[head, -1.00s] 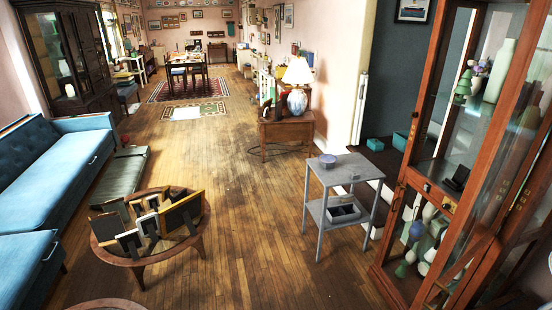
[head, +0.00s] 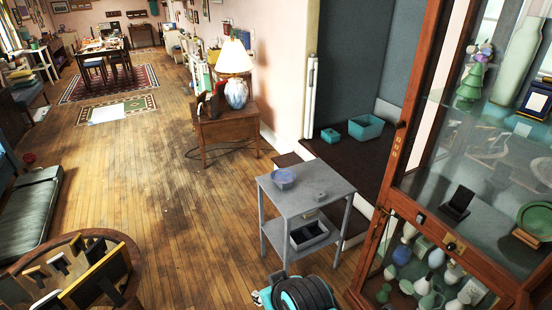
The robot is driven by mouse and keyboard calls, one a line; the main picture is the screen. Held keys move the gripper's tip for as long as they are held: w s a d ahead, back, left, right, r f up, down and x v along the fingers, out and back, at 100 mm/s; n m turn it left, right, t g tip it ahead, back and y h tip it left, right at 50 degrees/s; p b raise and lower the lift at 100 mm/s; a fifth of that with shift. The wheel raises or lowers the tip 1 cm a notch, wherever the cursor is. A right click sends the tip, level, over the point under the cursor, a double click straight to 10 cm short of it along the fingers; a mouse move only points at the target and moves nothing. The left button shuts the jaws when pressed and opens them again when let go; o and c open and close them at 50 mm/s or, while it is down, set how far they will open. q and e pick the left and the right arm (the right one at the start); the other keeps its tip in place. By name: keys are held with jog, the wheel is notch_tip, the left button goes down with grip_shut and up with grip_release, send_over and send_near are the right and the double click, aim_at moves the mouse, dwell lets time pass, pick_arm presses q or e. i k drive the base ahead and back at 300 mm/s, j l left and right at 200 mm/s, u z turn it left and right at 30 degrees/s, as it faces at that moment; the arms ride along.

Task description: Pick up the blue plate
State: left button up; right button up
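A blue-violet round dish (head: 283,181) sits on the top of the small grey two-tier side table (head: 325,184). It looks more like a shallow bowl or stacked dish than a flat plate; its exact shape is too small to tell. It is the only blue dish I can make out. Nothing touches it from above. Neither of my grippers can be made out in the head view.
A glass-fronted wooden cabinet (head: 408,160) stands close on the right. A round low table (head: 82,238) with frames is at lower left. Bare wooden floor (head: 170,190) lies between them.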

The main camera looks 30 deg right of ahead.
aim_at(282, 176)
jog(key=i+z, duration=0.2)
jog(key=i, duration=0.4)
jog(key=i+j+z, duration=0.2)
jog(key=i, duration=0.35)
jog(key=i+j+z, duration=0.2)
jog(key=i, duration=0.4)
jog(key=z, duration=1.2)
